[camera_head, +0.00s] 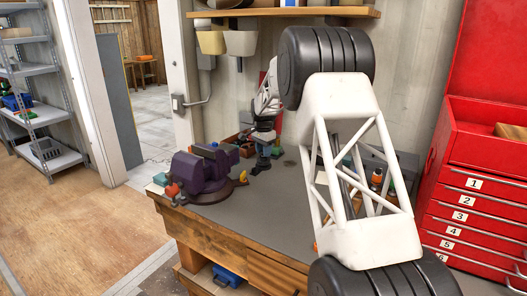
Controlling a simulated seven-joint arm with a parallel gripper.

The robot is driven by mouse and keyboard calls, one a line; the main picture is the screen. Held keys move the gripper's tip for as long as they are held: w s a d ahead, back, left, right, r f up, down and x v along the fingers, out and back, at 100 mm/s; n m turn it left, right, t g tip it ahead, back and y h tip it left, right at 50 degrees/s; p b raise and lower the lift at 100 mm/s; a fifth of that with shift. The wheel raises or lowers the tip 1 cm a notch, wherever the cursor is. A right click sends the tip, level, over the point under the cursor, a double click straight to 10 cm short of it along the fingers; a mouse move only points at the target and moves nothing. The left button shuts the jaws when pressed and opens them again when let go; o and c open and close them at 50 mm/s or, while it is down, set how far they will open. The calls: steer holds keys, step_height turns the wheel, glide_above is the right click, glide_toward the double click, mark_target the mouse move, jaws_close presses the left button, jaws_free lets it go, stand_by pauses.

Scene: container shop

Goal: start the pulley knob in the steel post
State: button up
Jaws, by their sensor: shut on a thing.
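My gripper (262,152) is small and dark in the head view, pointing down over the far part of the grey bench, right of the purple vise (203,172). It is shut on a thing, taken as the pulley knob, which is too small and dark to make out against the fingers. I cannot make out the steel post. Whether the held thing touches anything below it cannot be told.
The bench (235,212) has bare room at its front. Small coloured things lie by the vise, including a red one (172,190) and a yellow one (243,176). A red drawer cabinet (468,205) stands at right. A shelf (285,12) hangs above. My arm hides the bench's right part.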

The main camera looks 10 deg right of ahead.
steer(key=shift+m, duration=1)
steer(key=o, duration=1)
steer(key=shift+r, duration=0.1)
steer(key=shift+r, duration=2.9)
steer(key=shift+s+r, duration=0.1)
